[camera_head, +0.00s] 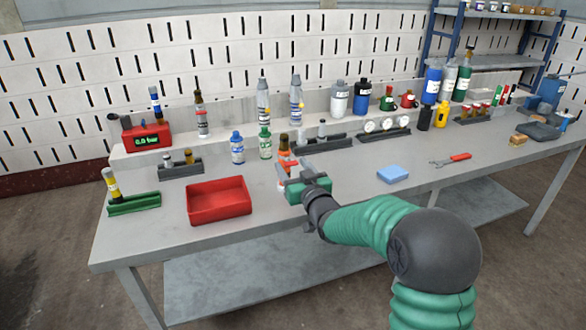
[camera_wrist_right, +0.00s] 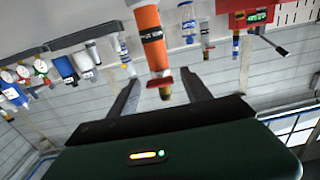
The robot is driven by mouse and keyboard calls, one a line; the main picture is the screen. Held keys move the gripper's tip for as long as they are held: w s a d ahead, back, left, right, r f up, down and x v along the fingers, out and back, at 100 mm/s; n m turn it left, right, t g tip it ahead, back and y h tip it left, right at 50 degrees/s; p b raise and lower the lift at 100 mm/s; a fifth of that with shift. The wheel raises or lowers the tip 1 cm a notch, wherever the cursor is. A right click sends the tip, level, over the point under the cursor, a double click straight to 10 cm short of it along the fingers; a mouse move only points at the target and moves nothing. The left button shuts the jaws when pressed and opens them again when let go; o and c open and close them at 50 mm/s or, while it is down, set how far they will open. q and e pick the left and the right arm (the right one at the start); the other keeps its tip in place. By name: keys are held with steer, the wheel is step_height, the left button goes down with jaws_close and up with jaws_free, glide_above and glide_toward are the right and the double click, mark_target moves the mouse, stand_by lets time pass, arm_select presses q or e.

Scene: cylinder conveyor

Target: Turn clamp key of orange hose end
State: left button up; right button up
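The orange hose end (camera_wrist_right: 150,35) has a dark label band, a red piece (camera_wrist_right: 158,83) that looks like its clamp key, and a brass tip. In the right wrist view, which is upside down, it sits between the fingers. In the head view the orange hose end (camera_head: 285,158) stands on the bench just beyond my right gripper (camera_head: 291,171), partly hidden by it. My right gripper (camera_wrist_right: 162,95) is open, with gaps to the hose end on both sides; I see no contact. My left gripper is not in view.
A red tray (camera_head: 218,213) lies left of my right gripper. A blue block (camera_head: 392,174) and a red-handled wrench (camera_head: 452,159) lie to the right. Blue (camera_head: 237,148) and green (camera_head: 265,143) bottles stand close on the left. A gauge rack (camera_head: 384,131) stands behind. The bench front is mostly clear.

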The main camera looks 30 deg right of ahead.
jaws_close()
